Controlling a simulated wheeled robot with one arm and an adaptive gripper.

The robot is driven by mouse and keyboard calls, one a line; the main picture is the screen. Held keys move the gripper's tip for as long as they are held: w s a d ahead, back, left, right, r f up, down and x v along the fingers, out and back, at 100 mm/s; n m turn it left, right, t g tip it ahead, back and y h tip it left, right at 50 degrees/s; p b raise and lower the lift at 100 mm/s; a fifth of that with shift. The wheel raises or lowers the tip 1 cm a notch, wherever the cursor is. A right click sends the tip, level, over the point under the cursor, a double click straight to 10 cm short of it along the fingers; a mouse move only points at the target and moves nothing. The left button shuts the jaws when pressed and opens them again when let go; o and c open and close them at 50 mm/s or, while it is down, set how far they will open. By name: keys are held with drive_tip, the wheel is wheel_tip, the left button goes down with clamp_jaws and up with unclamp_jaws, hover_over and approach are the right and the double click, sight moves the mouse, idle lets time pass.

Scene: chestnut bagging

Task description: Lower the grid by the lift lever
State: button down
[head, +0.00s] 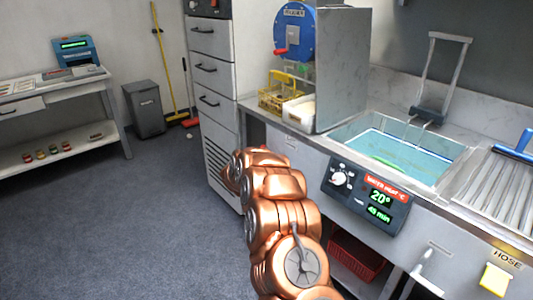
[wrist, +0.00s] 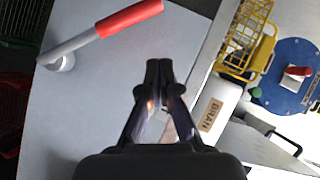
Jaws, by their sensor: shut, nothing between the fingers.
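A lever with a grey rod and a red grip (wrist: 132,18) sticks out from a pale panel at the upper left of the wrist view. In the head view I cannot make this lever out, and my arm covers part of the counter front. A tall metal lifting frame (head: 447,72) stands up at the back of the water basin (head: 455,165). I cannot clearly tell the grid itself in the water. My gripper (wrist: 158,66) is shut and empty, below and right of the red grip in the wrist view, apart from it.
A blue drum machine (head: 296,30) with a red handle stands left of the basin, beside a yellow basket (head: 280,98). A heat panel (head: 365,195) is on the counter front. A slatted tray (head: 500,185) lies at right. The floor (head: 120,220) at left is clear.

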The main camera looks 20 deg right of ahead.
drive_tip(key=shift+w+r+v, duration=0.1)
drive_tip(key=shift+r+v, duration=0.1)
drive_tip(key=shift+v, duration=1.1)
drive_tip(key=shift+w+r+v, duration=0.15)
drive_tip(key=shift+r+v, duration=0.05)
drive_tip(key=shift+v, duration=1.15)
drive_tip(key=shift+a, duration=0.1)
